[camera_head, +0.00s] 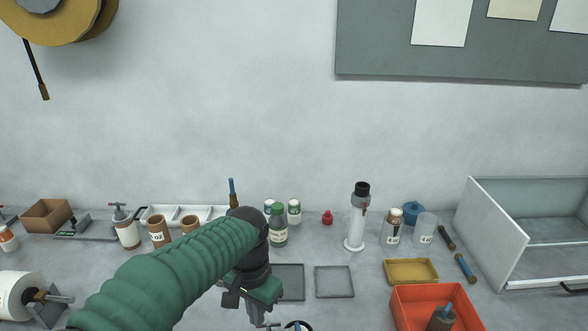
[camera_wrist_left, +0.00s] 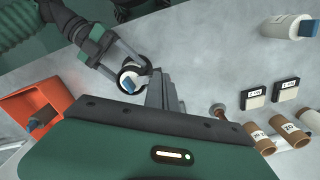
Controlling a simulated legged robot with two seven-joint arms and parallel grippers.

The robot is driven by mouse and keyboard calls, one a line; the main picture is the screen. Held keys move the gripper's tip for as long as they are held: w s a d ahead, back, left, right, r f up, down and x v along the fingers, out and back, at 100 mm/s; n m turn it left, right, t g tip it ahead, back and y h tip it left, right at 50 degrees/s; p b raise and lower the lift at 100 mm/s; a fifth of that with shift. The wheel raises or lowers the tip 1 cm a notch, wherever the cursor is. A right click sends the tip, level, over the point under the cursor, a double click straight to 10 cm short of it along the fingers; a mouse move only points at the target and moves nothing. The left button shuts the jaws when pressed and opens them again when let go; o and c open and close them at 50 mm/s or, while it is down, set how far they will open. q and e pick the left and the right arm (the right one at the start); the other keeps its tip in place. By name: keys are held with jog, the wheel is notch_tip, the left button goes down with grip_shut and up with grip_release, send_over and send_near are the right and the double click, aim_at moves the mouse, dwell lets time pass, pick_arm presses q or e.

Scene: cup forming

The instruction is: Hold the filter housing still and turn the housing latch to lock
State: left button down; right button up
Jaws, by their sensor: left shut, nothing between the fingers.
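The filter housing (camera_wrist_left: 131,78) seems to be the white round part with a dark rim in the left wrist view. A blue piece on it, likely the housing latch (camera_wrist_left: 129,86), faces the camera. In the head view only its dark rim (camera_head: 298,325) shows at the bottom edge. My right gripper (camera_wrist_left: 127,66) comes from the upper left in the wrist view, with its fingers on either side of the housing. My left gripper (camera_head: 262,318) is shut and empty, just beside the housing; its fingers also show in the wrist view (camera_wrist_left: 163,94). Contact with the latch cannot be told.
An orange bin (camera_head: 432,296) with a bottle stands at the front right. A yellow tray (camera_head: 411,271) and a flat grey tray (camera_head: 334,282) lie nearby. A white cylinder with a black top (camera_head: 356,225) stands behind, among several bottles. A large open drawer unit (camera_head: 500,240) is at right.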

pick_arm(q)
notch_tip(320, 180, down, 7)
dwell(0.4)
jog(key=shift+w+d, duration=0.25)
jog(key=shift+w, duration=0.3)
dwell(0.7)
jog(key=shift+w+a, duration=0.15)
jog(key=shift+a, duration=0.05)
dwell(0.6)
notch_tip(320, 180, up, 6)
jog(key=shift+s+a, duration=0.25)
jog(key=shift+s, duration=0.1)
dwell(0.5)
